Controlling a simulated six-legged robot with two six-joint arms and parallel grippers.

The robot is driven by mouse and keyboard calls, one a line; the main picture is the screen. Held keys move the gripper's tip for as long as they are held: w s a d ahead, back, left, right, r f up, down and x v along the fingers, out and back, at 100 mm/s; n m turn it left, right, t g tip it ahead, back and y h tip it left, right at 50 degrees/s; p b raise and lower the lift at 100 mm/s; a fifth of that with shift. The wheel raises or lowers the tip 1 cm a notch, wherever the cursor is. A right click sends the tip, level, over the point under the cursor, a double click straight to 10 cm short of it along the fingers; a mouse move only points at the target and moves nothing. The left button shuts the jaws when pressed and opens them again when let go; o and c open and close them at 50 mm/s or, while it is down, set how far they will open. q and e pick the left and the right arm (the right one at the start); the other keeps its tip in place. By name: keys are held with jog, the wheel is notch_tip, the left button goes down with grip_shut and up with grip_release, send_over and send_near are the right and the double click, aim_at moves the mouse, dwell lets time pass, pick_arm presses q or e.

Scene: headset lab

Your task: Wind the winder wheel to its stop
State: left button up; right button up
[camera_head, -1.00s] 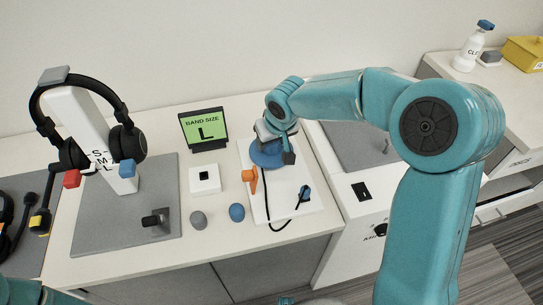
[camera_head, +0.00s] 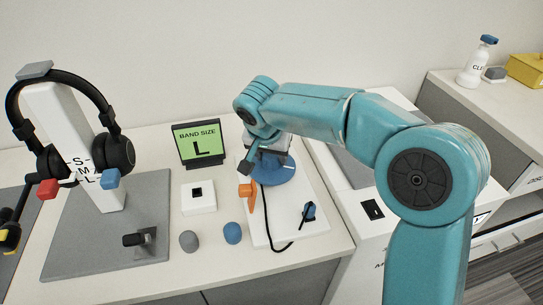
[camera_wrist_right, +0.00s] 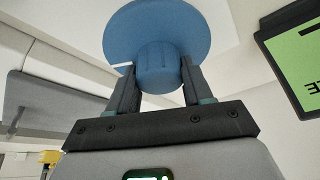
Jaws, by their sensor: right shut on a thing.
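The blue winder wheel (camera_head: 276,174) sits on a white board (camera_head: 287,205) in the middle of the bench, partly hidden by my right arm. In the right wrist view the wheel (camera_wrist_right: 150,25) is a wide blue disc with a round hub (camera_wrist_right: 158,68). My right gripper (camera_head: 262,160) is at the wheel from above. In the right wrist view my right gripper (camera_wrist_right: 155,80) has its dark fingers on both sides of the hub and is shut on it. My left gripper is not in view.
An orange clip (camera_head: 248,192) and a black cable with a blue plug (camera_head: 309,211) are on the board. The "BAND SIZE L" screen (camera_head: 200,144), a white box (camera_head: 198,197) and two pads stand left. Headphones (camera_head: 70,125) hang on a white stand at far left.

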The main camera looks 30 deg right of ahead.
dwell(0.3)
jog(key=o, duration=1)
jog(key=p+v, duration=0.3)
jog(key=v, duration=1.3)
jog(key=shift+w+r, duration=0.1)
jog(key=shift+r, duration=0.1)
